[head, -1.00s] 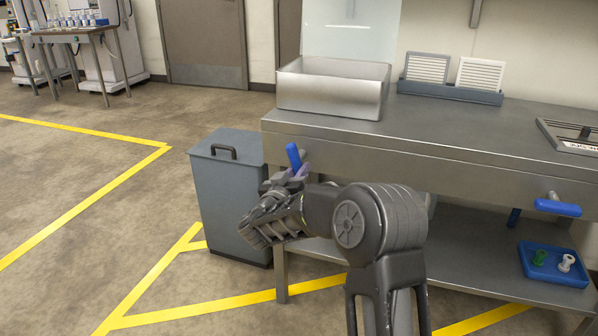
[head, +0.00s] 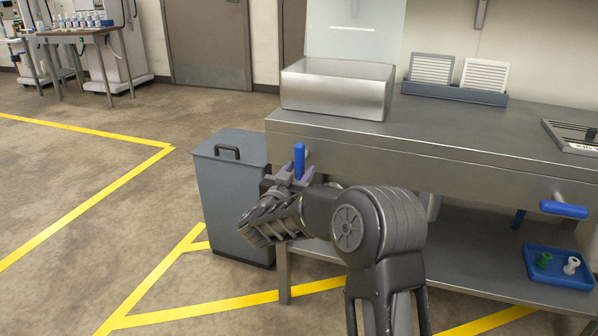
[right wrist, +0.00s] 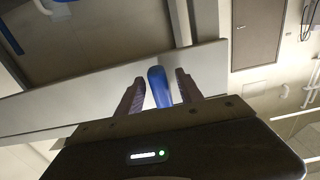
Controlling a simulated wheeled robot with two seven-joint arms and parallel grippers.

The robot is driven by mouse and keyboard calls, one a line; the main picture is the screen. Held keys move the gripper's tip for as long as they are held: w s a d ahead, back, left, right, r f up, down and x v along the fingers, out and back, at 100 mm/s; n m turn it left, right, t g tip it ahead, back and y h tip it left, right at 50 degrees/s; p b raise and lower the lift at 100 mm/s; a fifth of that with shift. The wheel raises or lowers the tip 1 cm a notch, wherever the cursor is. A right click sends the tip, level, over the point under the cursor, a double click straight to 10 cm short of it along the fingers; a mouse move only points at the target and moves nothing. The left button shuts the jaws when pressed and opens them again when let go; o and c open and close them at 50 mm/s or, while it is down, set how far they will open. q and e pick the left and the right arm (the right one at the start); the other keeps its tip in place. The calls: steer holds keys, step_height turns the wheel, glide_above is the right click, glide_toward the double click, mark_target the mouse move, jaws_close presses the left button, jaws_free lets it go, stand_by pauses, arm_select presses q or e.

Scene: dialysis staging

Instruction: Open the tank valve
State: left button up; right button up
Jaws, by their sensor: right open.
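A blue valve handle (head: 299,158) stands out from the front of the steel bench near its left end and is close to upright. My right gripper (head: 296,174) is at this handle, with its purple-grey fingers on either side of it. In the right wrist view the blue handle (right wrist: 159,88) stands between the two open fingers (right wrist: 158,92), with a gap visible on each side. A second blue lever (head: 563,209) on a metal stem lies level at the right of the bench front. I cannot tell from labels which one is the tank valve. My left gripper is out of view.
The steel bench (head: 440,135) carries a steel basin (head: 335,92) and a rack of white panels (head: 455,92). A grey lidded bin (head: 232,200) stands close left of my right gripper. A blue tray (head: 558,268) with small fittings is on the lower shelf. Floor at left is clear.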

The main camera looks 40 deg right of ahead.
mark_target(297, 172)
steer(key=p+v, duration=0.2)
steer(key=v, duration=0.5)
steer(key=shift+r, duration=0.15)
steer(key=shift+s+a, duration=0.25)
steer(key=shift+a, duration=0.1)
